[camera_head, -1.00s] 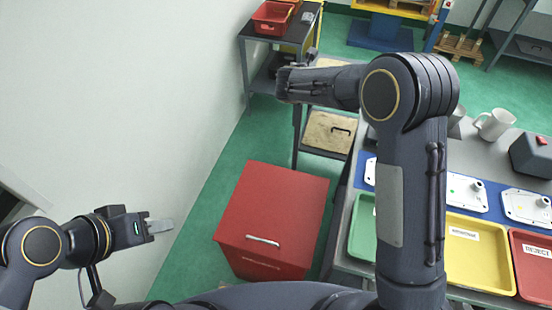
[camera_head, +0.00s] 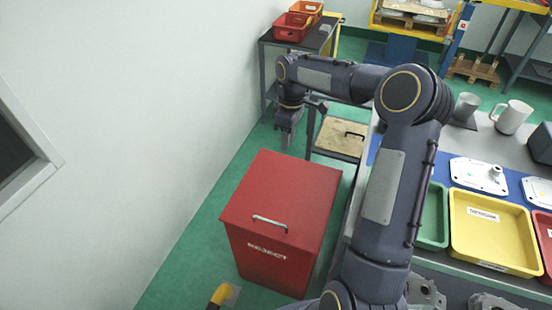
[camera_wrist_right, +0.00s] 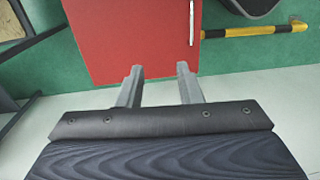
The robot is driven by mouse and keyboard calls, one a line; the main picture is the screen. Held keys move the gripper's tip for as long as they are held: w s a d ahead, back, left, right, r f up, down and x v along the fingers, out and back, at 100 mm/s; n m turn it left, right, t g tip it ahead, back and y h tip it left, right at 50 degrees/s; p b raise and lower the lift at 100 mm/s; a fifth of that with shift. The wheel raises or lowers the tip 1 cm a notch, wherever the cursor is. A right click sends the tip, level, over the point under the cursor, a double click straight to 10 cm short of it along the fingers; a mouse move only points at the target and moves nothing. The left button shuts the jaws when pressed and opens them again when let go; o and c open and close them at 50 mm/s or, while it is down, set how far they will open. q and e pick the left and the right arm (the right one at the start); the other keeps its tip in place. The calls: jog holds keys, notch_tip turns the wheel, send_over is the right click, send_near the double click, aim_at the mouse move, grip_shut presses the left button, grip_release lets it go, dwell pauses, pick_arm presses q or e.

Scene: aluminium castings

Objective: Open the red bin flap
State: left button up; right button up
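The red bin (camera_head: 275,262), marked REJECT, stands on the green floor. Its red flap (camera_head: 290,190) lies flat and closed on top, with a pale bar handle (camera_head: 270,223) near the front edge. My right gripper (camera_head: 285,146) points down beyond the bin's far edge, apart from the flap and handle. In the right wrist view the right gripper (camera_wrist_right: 160,68) is open and empty, its two fingers apart. That view also shows part of the flap (camera_wrist_right: 130,35) and the handle (camera_wrist_right: 191,22) at its right edge. My left gripper is not in view.
A workbench with green, yellow (camera_head: 490,237) and red trays stands right of the bin. A small table with a wooden board (camera_head: 340,138) is behind it. The white wall (camera_head: 110,120) is left. A yellow-black bar (camera_wrist_right: 255,31) lies near the bin's handle side.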

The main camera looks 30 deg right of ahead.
notch_tip(320, 180, down, 6)
jog(key=shift+s+a, duration=0.15)
jog(key=shift+c, duration=0.3)
grip_shut()
dwell(1.2)
